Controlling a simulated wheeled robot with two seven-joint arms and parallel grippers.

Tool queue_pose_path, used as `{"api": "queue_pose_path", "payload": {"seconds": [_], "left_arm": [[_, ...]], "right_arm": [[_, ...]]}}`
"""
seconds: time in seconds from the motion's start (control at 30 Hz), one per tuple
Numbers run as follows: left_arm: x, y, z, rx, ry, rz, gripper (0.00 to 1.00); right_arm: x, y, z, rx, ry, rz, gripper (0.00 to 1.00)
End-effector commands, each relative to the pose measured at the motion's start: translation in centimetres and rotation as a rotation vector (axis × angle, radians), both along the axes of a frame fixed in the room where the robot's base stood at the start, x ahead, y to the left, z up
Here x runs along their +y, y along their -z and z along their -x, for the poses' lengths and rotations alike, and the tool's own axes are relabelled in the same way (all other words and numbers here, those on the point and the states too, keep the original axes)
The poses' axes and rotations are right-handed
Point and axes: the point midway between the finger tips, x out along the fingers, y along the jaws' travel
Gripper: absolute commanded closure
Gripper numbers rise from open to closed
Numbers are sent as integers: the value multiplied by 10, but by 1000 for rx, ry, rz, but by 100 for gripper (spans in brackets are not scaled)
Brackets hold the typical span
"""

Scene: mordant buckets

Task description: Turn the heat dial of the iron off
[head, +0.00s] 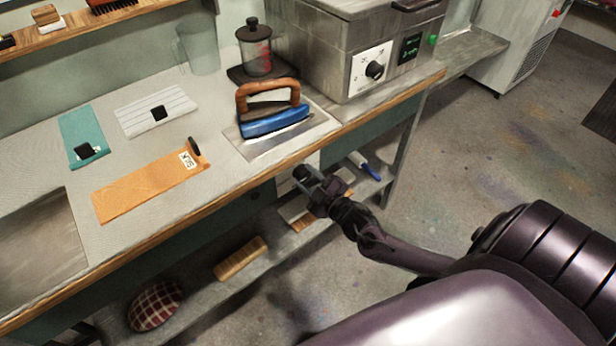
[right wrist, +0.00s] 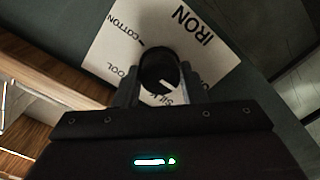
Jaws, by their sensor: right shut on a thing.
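The iron (head: 275,124), with a blue body and a brown handle, sits on a grey plate on the worktop. Its heat dial is on a white plate marked IRON (right wrist: 205,62), fixed to the bench front below the worktop edge. Cotton and silk are also lettered around it. The dial's black round knob (right wrist: 158,62) sits between the fingers of my right gripper (right wrist: 160,82), which is shut on it. In the head view my right gripper (head: 306,178) hides most of the knob. I cannot tell the knob's setting for sure. My left gripper is out of view.
A steel bath (head: 335,50) with its own black knob (head: 375,70) stands behind the iron. Orange (head: 140,190), white (head: 150,108) and teal (head: 82,135) cloths lie on the worktop. A lower shelf holds wooden blocks (head: 241,258) and a plaid cushion (head: 155,305).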

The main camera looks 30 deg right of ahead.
Motion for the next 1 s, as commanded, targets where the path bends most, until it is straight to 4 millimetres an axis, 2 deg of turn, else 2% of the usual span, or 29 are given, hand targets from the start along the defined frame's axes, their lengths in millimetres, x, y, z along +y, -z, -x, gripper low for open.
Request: {"api": "queue_pose_path", "payload": {"seconds": [0.4,1.0], "left_arm": [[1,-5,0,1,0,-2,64],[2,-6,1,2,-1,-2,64]], "right_arm": [[1,0,0,-19,-2,244,85],[1,1,0,-23,-1,303,85]]}}
